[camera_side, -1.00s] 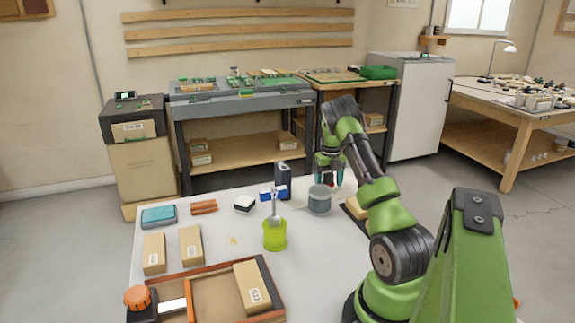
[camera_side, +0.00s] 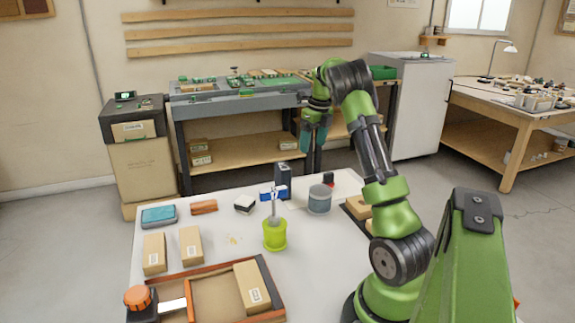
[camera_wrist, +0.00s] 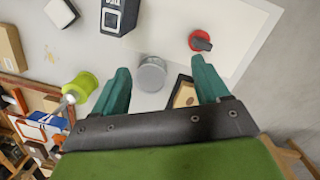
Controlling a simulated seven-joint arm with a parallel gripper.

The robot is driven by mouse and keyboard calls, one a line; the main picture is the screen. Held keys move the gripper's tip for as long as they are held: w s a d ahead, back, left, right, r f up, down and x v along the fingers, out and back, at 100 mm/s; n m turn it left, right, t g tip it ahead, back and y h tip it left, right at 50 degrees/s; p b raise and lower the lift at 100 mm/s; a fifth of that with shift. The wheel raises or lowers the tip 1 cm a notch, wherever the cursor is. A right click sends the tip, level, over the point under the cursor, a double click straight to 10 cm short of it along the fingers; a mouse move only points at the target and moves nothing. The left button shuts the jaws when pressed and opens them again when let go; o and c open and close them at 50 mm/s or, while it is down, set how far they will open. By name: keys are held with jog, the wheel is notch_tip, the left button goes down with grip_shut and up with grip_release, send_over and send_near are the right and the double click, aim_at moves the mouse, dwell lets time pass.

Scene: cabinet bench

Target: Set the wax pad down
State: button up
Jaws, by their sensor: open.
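A round red pad with a dark handle (camera_wrist: 201,42), which I take to be the wax pad, lies on the white table near its far edge. In the side view the pad (camera_side: 328,179) shows partly, behind the grey canister (camera_side: 319,200). My gripper (camera_side: 309,146) is open and empty, raised well above the table near the pad. In the wrist view my gripper's two teal fingers (camera_wrist: 160,68) are spread apart with nothing between them at their height; the pad is beyond them, below.
The grey canister stands close to the pad, with a dark box (camera_side: 283,180) beside it. A yellow-green cup (camera_side: 275,236) holds a tool. A dark tray with tan blocks (camera_side: 346,211) lies to the right.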

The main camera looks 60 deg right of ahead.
jog(key=w+a+r+n+t+y, duration=0.15)
jog(key=a+r+n, duration=0.35)
jog(key=a+n, duration=0.7)
jog(key=w+a+r+n+t, duration=0.15)
jog(key=a+r+n, duration=0.4)
jog(key=a, duration=1.05)
jog(key=s+a+f+n+t, duration=0.1)
jog(key=s+a+f+n, duration=0.1)
jog(key=s+a+n, duration=0.3)
jog(key=s+a+f+n+t, duration=0.1)
jog(key=s+a+n, duration=0.4)
jog(key=a+n, duration=0.6)
jog(key=shift+s+f+n+t+y, duration=0.35)
jog(key=shift+s+f+n+t, duration=0.1)
jog(key=shift+n, duration=0.7)
jog(key=shift+w, duration=0.1)
